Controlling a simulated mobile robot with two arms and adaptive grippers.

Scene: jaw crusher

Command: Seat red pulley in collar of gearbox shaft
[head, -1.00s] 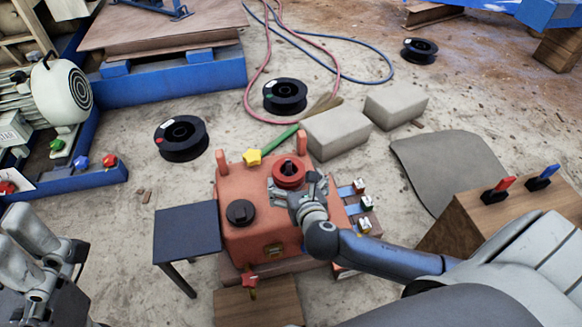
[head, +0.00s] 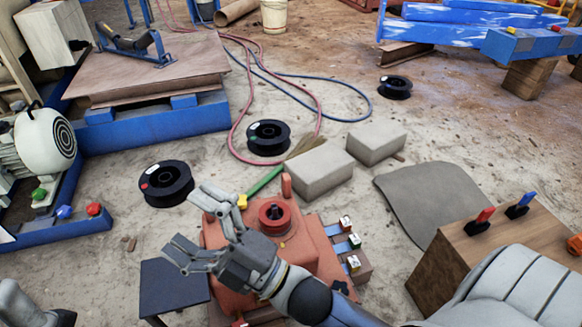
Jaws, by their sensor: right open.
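The red pulley (head: 284,226) sits level around the dark upright shaft on top of the orange-red gearbox (head: 327,268). The collar under the pulley is hidden, so I cannot tell how deep it sits. My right gripper (head: 185,223) is open and empty, with its fingers spread to the left. It is left of the pulley and apart from it, and it covers much of the gearbox's left part. A small part of my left gripper (head: 20,306) shows at the lower left corner; its jaws cannot be made out.
A dark small table (head: 170,290) stands left of the gearbox. Connectors (head: 352,241) line its right side. Black spools (head: 166,184), grey blocks (head: 320,170) and hoses lie behind. A wooden box (head: 465,250) with red and blue levers stands right.

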